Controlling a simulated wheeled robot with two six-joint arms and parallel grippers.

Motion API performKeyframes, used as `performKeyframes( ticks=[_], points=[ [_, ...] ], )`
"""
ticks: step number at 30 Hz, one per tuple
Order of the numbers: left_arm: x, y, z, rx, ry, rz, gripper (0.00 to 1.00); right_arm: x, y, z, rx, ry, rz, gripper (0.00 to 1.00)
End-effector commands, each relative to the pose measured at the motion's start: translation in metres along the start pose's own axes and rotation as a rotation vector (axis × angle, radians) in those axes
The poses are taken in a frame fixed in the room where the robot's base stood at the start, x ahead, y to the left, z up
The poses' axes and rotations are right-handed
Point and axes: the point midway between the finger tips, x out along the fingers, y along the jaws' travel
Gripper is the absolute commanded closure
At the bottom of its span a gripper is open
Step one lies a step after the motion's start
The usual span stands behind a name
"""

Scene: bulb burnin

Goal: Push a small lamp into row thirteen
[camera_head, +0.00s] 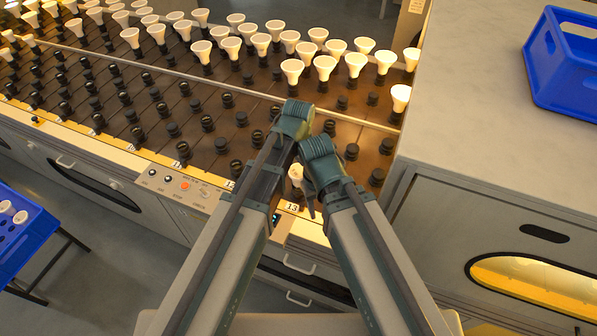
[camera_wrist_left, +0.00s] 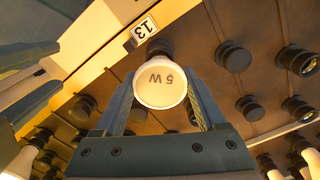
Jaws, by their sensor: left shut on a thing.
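A small white lamp marked "5 W" (camera_wrist_left: 162,88) is between the two fingers of my left gripper (camera_wrist_left: 164,98), which is shut on it. In the head view the lamp (camera_head: 296,172) shows between my two arms, at the front of the row labelled 13 (camera_head: 292,207). A dark base shows just behind the lamp's head; whether it sits fully in a socket is hidden. In the left wrist view, two separated fingers of my right gripper (camera_wrist_left: 50,66) show at the left edge, apart from the lamp and empty.
The rack (camera_head: 210,140) holds many dark sockets, with white lamps filling its back part. Empty sockets (camera_wrist_left: 232,55) surround the held lamp. A grey cabinet (camera_head: 480,130) with a blue crate (camera_head: 560,85) stands right. A blue tray (camera_head: 20,250) with lamps is at lower left.

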Motion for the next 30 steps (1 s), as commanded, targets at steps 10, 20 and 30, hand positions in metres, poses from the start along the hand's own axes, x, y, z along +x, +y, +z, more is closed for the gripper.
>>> performKeyframes(
  ticks=[10,20,30],
  points=[
    [0.012,0.0,0.0,0.0,0.0,0.0,0.83,0.011,-0.001,-0.001,0.0,0.0,0.0,0.5],
    [0.011,0.0,0.0,0.0,0.0,0.0,0.0,0.011,-0.001,-0.001,0.0,0.0,0.0,0.5],
    [0.002,0.0,0.0,0.0,0.0,0.0,0.0,0.002,0.0,0.0,0.0,0.0,0.0,0.5]
  ],
)
